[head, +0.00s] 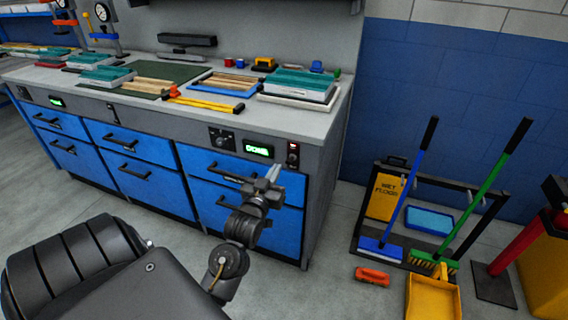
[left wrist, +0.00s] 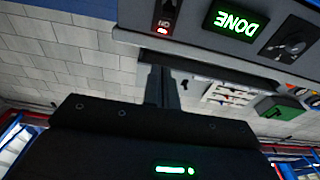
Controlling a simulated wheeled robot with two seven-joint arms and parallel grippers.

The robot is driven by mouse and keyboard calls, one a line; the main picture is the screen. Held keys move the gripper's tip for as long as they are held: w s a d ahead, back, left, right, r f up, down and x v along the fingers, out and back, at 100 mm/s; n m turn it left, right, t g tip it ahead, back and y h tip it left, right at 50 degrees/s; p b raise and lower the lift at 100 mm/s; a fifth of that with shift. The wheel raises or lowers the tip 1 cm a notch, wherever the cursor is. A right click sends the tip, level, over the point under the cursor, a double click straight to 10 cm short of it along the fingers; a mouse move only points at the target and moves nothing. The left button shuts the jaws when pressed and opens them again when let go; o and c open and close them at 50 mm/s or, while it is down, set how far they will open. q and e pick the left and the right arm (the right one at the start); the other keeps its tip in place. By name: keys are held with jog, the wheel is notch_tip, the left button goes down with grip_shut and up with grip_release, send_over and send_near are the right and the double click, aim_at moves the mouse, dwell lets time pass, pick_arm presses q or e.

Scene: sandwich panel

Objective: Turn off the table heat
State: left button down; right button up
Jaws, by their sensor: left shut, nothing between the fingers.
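The workbench (head: 180,122) has a grey front panel with a green display (head: 258,150) reading DONE. Right of the display is a small dark switch (head: 293,155) with a red light. A black dial (head: 222,140) sits left of the display. In the left wrist view, upside down, the switch (left wrist: 164,22) shows lit red lettering that seems to read ON, beside the display (left wrist: 236,22). My left gripper (head: 272,174) is shut and empty, below and left of the switch in the head view, apart from it. Its fingers (left wrist: 162,84) point toward the panel. My right gripper is out of view.
Blue drawers with black handles (head: 225,178) lie below the panel. Teal-topped stacks (head: 300,82) and a blue tray (head: 225,84) lie on the bench. A cleaning rack with a blue broom (head: 400,205) and a yellow dustpan (head: 433,295) stands right.

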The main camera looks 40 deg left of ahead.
pick_arm(q)
jog(key=r, duration=0.1)
send_over(290, 160)
jog(key=s, duration=0.1)
jog(key=shift+s+r, duration=0.15)
jog(key=shift+r, duration=0.05)
jog(key=f, duration=0.2)
jog(key=s+f, duration=0.1)
jog(key=f, duration=0.1)
jog(key=shift+d, duration=0.25)
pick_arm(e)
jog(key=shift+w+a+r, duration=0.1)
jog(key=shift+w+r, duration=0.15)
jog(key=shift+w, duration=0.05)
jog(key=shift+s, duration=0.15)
